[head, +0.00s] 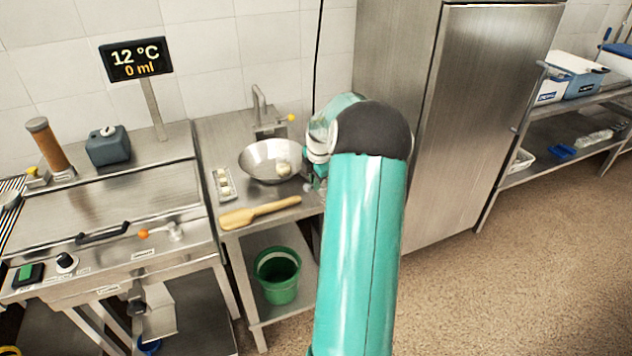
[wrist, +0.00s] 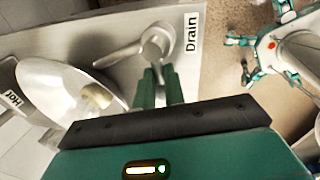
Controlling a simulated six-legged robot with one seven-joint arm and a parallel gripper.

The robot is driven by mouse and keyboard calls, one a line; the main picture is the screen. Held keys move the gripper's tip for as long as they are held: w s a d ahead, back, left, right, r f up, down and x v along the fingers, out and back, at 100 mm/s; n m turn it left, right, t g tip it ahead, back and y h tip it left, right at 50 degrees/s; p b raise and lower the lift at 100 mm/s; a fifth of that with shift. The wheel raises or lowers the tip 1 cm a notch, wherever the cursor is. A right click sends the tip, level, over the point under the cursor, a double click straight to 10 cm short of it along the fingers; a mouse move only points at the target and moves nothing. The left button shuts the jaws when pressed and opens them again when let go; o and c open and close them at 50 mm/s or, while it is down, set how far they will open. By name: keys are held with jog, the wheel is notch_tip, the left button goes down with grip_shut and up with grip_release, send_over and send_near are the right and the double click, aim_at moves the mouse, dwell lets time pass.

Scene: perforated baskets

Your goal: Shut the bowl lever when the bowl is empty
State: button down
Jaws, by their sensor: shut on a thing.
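The metal bowl (head: 258,160) sits on the steel counter, with a small pale object (head: 283,168) at its right side. In the wrist view the bowl (wrist: 55,85) is at the left, and the pale object (wrist: 96,97) shows there too. I cannot tell if there is liquid in the bowl. The grey bowl lever (wrist: 122,54) lies beside a "Drain" label, its arm pointing towards the bowl. My gripper (wrist: 160,78) has its green fingers shut on the lever near its round pivot end. In the head view my arm hides the fingers and lever.
A wooden paddle (head: 260,213) and a small tray (head: 224,185) lie on the counter. A green bucket (head: 279,285) is below. The display (head: 137,61) reads 12 °C, 0 ml. A steel cabinet (head: 480,120) stands right.

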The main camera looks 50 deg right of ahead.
jog(key=shift+w+m, duration=0.25)
jog(key=shift+m, duration=0.55)
jog(key=c, duration=1.5)
grip_release()
jog(key=r, duration=0.4)
jog(key=s+a+r, duration=0.1)
jog(key=r, duration=0.4)
jog(key=s+r, duration=0.1)
jog(key=r, duration=0.3)
jog(key=shift+s+a+r, duration=0.2)
jog(key=shift+r, duration=0.1)
